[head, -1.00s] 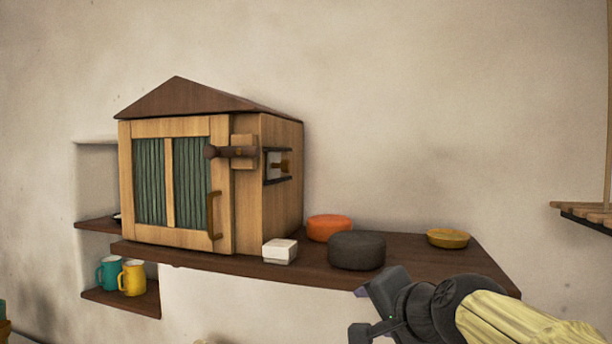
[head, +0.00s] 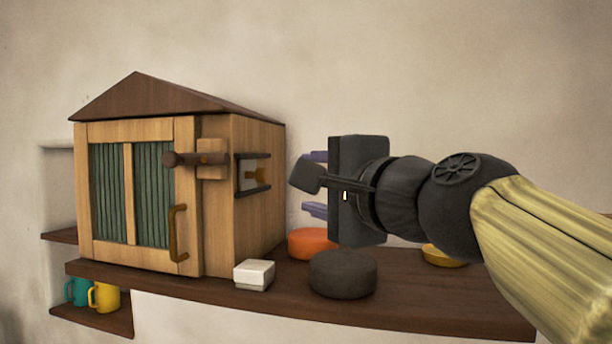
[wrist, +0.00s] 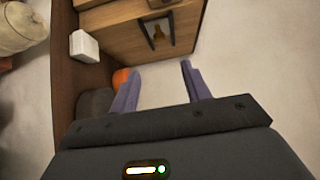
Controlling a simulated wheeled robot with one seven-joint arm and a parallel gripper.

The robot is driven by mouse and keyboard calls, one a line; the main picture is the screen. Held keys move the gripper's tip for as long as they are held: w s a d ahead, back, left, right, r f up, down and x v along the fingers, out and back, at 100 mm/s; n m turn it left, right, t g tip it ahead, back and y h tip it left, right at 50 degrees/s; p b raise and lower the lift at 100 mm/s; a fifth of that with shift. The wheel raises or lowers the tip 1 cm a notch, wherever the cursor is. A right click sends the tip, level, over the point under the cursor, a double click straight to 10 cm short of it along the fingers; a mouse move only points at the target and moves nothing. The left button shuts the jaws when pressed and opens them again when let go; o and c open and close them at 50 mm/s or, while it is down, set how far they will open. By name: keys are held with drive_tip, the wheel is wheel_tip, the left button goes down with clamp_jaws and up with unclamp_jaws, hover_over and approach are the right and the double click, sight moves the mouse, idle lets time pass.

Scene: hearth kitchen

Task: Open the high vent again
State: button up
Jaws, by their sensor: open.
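The high vent (head: 247,175) is on the right side wall of the wooden cabinet (head: 217,240). Two dark rails run above and below it, with a pale patch and a small wooden knob (head: 262,174) between them. In the wrist view the vent (wrist: 157,33) shows near the top, beyond the fingertips. My gripper (head: 312,183) is level with the vent, to its right and apart from it. Its purple fingers are spread and empty, one above the other in the head view. Both fingers also show in the wrist view (wrist: 160,70). How far the vent is open I cannot tell.
The cabinet stands on a dark wooden shelf (head: 420,306). A white box (head: 254,273), a dark round pot (head: 343,274), an orange pot (head: 313,243) and a yellow bowl (head: 444,256) stand on the shelf below my gripper. The cabinet's front door has a handle (head: 178,234) and a latch (head: 190,159).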

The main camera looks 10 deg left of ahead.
sight(265, 176)
drive_tip(key=p+x, duration=0.7)
drive_tip(key=x, duration=1)
drive_tip(key=shift+w, duration=0.15)
drive_tip(key=shift+w+f, duration=0.1)
drive_tip(key=shift+w, duration=0.3)
drive_tip(key=shift+s, duration=0.3)
drive_tip(key=shift+w+a, duration=0.1)
drive_tip(key=shift+w, duration=0.05)
clamp_jaws()
